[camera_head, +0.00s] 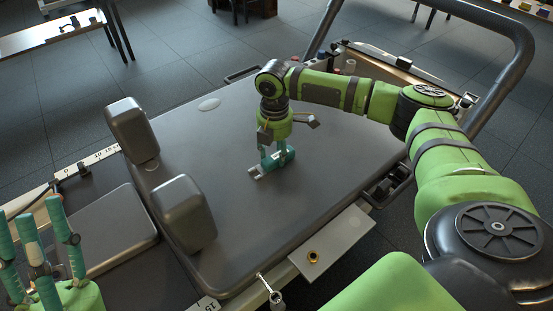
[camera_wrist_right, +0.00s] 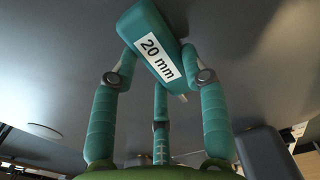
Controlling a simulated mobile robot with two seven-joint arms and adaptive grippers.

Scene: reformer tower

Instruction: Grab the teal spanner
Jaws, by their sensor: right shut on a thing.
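The teal spanner (camera_head: 257,172) is over the grey padded top, its silver open end pointing to the lower left in the head view. Its teal handle, with a white "20 mm" label, fills the top middle of the right wrist view (camera_wrist_right: 150,42). My right gripper (camera_head: 277,157) points down with its teal fingers shut around the handle; it also shows in the right wrist view (camera_wrist_right: 160,80). I cannot tell whether the spanner touches the top. My left gripper (camera_head: 35,222) is at the lower left, fingers up, apart and empty.
The grey top (camera_head: 230,230) is mostly clear. Two dark padded blocks (camera_head: 133,132) (camera_head: 185,212) stand at its left. A curved grey frame tube (camera_head: 440,12) rises at the back right. A pale plate with a brass ring (camera_head: 332,238) lies at the front edge.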

